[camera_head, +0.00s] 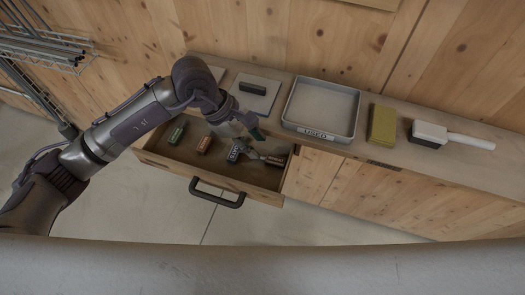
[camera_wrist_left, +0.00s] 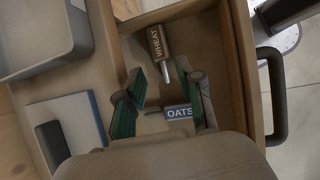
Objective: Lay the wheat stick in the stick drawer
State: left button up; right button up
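The wheat stick (camera_head: 275,159) is brown with a white WHEAT label and a pale metal end. It lies in the open stick drawer (camera_head: 164,164), near its right end; the wrist view shows it too (camera_wrist_left: 156,43). My left gripper (camera_wrist_left: 167,78) is open over the drawer, its green-padded fingers apart, with the metal end of the wheat stick showing between the tips. In the head view this gripper (camera_head: 250,132) partly blocks the drawer's back. The OATS stick (camera_wrist_left: 179,113) lies under the gripper, partly hidden. My right gripper is not in view.
A green stick (camera_head: 176,134) and an orange stick (camera_head: 205,144) also lie in the drawer. A black handle (camera_head: 218,199) sticks out in front. On the counter are a USED tray (camera_head: 287,112), a dark block (camera_head: 252,88) on a pad, a yellow sponge (camera_head: 383,124) and a white-handled brush (camera_head: 430,132).

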pick_arm(q)
jog(key=b+v, duration=0.1)
jog(key=v, duration=0.5)
jog(key=shift+a+r, duration=0.2)
jog(key=shift+r, duration=0.2)
